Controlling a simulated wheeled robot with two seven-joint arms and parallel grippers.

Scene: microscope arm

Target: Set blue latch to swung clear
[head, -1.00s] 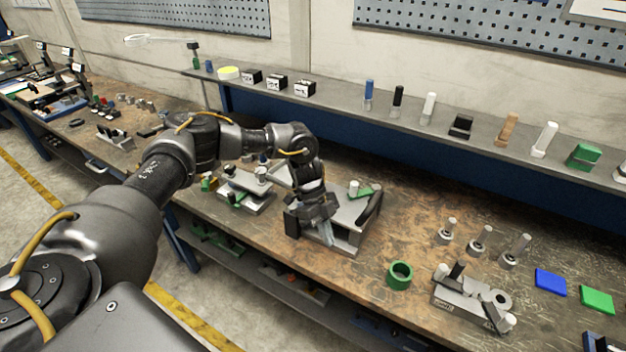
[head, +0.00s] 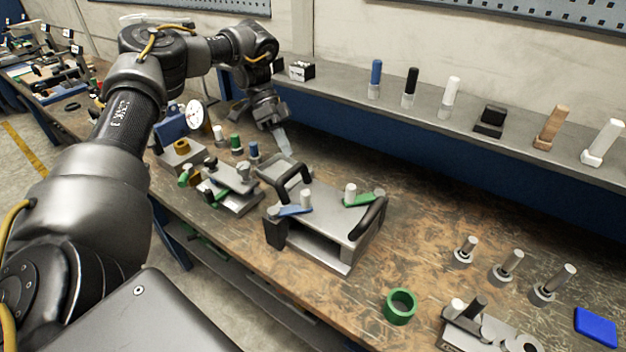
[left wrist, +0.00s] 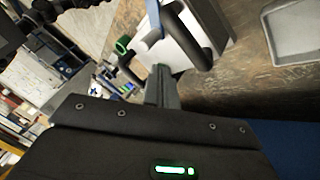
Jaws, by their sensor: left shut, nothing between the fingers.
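The blue latch (head: 293,211) is a flat bar at the front left of a grey metal fixture (head: 335,228). It lies beside a light upright post (head: 306,197) and reaches left toward a black block. A green latch (head: 362,199) sits at the fixture's far right, by another post. My left gripper (head: 284,145) is shut and empty, behind the fixture and apart from the blue latch. Its fingers (left wrist: 163,85) also show in the left wrist view, with a blue strip above them; I cannot tell if that is the latch. My right gripper is out of view.
Black curved handles (head: 370,219) rise from the fixture's sides. A smaller fixture (head: 230,190) stands to its left. A green ring (head: 400,306) and several upright pegs are to the right. A shelf (head: 430,108) runs behind. Bare tabletop lies right of the fixture.

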